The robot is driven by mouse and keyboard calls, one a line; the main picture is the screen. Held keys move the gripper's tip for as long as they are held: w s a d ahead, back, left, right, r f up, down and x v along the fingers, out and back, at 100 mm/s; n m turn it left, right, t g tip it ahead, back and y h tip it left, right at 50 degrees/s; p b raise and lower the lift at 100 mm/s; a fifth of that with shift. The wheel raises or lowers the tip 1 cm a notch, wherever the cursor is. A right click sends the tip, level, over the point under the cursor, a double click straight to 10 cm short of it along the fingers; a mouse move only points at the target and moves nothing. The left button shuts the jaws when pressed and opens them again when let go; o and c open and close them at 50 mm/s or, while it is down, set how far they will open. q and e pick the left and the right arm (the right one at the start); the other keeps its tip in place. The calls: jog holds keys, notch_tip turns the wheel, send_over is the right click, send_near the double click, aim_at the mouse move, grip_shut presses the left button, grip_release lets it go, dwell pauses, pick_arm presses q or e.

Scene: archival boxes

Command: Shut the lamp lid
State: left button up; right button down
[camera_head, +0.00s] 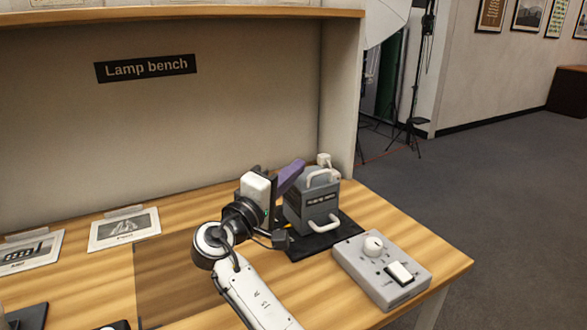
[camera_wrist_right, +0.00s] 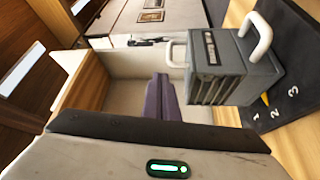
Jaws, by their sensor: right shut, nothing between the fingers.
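The grey lamp box (camera_head: 314,205) stands on a black mat (camera_head: 345,233) at the right of the bench. It has a white handle on top and another on its front, beside a dark label. In the right wrist view the box (camera_wrist_right: 217,70) shows a vented side. I cannot tell whether its lid is fully down. My right gripper (camera_head: 298,167) is shut and empty, its purple fingers raised at the left of the box's top. In the right wrist view the fingers (camera_wrist_right: 160,80) are together, left of the box. My left gripper is not in view.
A grey control box (camera_head: 370,285) with a white knob and rocker switch lies at the front right, near the bench edge. Picture cards (camera_head: 124,229) lie at the left. A shelf (camera_head: 170,17) overhangs the back. A darker patch (camera_head: 172,280) of bench is clear.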

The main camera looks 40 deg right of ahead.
jog(key=shift+s+a+f, duration=0.1)
jog(key=shift+s+f, duration=0.4)
jog(key=shift+s, duration=0.05)
dwell(0.4)
jog(key=a+f, duration=0.1)
jog(key=a, duration=0.8)
jog(key=shift+w+a, duration=0.25)
jog(key=shift+w, duration=0.15)
